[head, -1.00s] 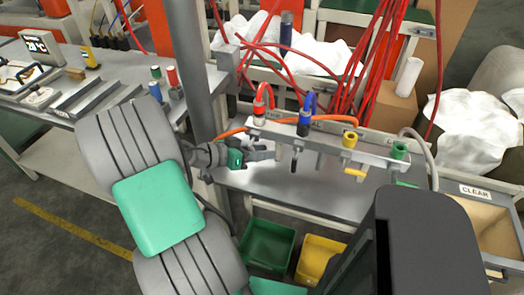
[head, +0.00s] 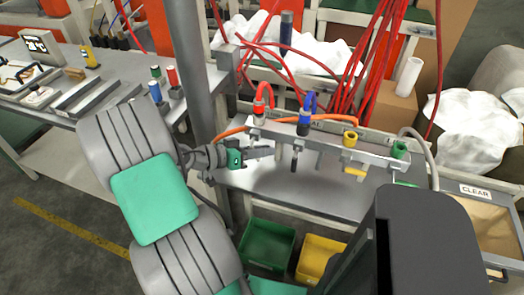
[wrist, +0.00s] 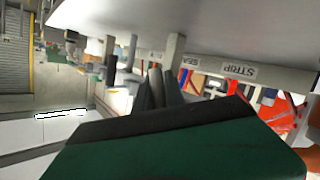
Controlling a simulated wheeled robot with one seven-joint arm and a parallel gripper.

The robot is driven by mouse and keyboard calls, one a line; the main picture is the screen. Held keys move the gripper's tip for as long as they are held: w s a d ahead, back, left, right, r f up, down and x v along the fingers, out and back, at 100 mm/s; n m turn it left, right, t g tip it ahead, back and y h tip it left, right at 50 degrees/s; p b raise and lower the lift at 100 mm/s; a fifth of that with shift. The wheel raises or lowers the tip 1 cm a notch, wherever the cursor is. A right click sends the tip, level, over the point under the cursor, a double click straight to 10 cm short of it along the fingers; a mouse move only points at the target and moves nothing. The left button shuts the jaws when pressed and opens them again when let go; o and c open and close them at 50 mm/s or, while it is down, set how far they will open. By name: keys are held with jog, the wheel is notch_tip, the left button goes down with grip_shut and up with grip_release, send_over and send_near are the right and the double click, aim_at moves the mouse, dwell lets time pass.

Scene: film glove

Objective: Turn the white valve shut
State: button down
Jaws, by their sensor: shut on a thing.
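The white valve's pale lever (head: 278,152) hangs down below the grey rail at its left end. In the wrist view the lever (wrist: 174,52) reaches from the rail to my fingertips. My gripper (head: 269,153) comes in from the left, below the red coupling, and is shut on the lever. In the wrist view my dark fingers (wrist: 159,88) are close together at the lever's end. The exact contact is small and partly hidden by the fingers. The valve's body is not clearly visible.
A black lever (head: 294,160) hangs just right of the white one, with a yellow lever (head: 354,173) further along. An orange hose (head: 232,132) and the grey post (head: 196,70) are close to my wrist. Green (head: 267,246) and yellow (head: 319,260) bins stand below.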

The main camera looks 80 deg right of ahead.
jog(key=shift+s+r+g+p, duration=0.1)
jog(key=shift+r+g+p, duration=0.25)
jog(key=shift+p, duration=0.45)
jog(key=shift+n+p, duration=0.4)
jog(key=shift+p, duration=0.3)
jog(key=shift+f, duration=0.1)
jog(key=c, duration=1.4)
grip_release()
